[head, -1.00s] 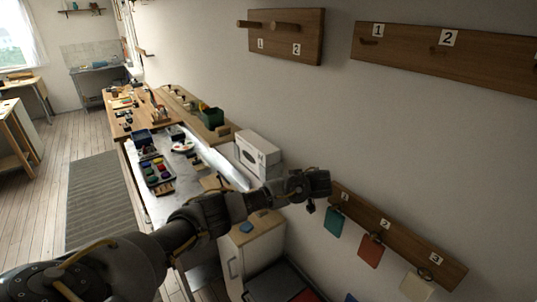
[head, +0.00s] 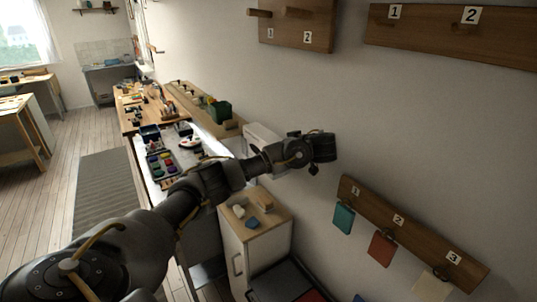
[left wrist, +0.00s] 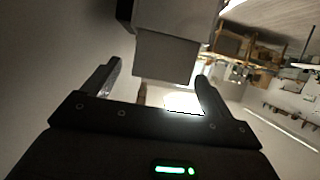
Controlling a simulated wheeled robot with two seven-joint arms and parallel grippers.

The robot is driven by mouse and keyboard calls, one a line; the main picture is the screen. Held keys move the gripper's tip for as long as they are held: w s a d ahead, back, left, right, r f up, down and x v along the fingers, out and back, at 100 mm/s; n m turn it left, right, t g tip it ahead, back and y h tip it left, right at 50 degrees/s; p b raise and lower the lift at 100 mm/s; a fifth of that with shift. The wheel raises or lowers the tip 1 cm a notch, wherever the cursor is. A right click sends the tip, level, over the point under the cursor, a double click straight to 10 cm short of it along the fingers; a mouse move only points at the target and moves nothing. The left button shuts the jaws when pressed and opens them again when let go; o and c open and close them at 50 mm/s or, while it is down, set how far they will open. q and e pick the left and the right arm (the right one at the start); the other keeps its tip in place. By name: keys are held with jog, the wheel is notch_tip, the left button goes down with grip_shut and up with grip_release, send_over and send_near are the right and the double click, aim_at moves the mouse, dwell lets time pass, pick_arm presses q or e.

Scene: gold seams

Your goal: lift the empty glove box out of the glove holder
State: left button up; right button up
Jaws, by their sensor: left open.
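A white box (head: 262,132), which looks like the glove box in its holder, stands against the wall in the head view. In the left wrist view a plain grey block (left wrist: 165,55), likely the glove box, juts from a wider block (left wrist: 175,14), likely the glove holder. My left gripper (head: 323,148) is open and empty; in the wrist view its fingers (left wrist: 156,78) are apart on either side of the grey block's near end. Whether they touch it I cannot tell. My right gripper is not in view.
A long bench with a paint set (head: 162,165) and a green bin (head: 218,112) runs along the wall. A small cabinet (head: 262,235) with loose items on top stands below my arm. A numbered hook board (head: 400,222) hangs at the right. The floor at left is open.

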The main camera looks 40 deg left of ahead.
pick_arm(q)
jog(key=shift+a, duration=0.2)
jog(key=shift+a+f, duration=0.15)
jog(key=shift+a, duration=0.05)
jog(key=x, duration=0.4)
jog(key=shift+f, duration=0.35)
jog(key=shift+w+a+f, duration=0.1)
jog(key=shift+w+a, duration=0.05)
jog(key=shift+a, duration=0.1)
jog(key=shift+d, duration=0.15)
jog(key=shift+c, duration=1.9)
jog(key=c, duration=0.7)
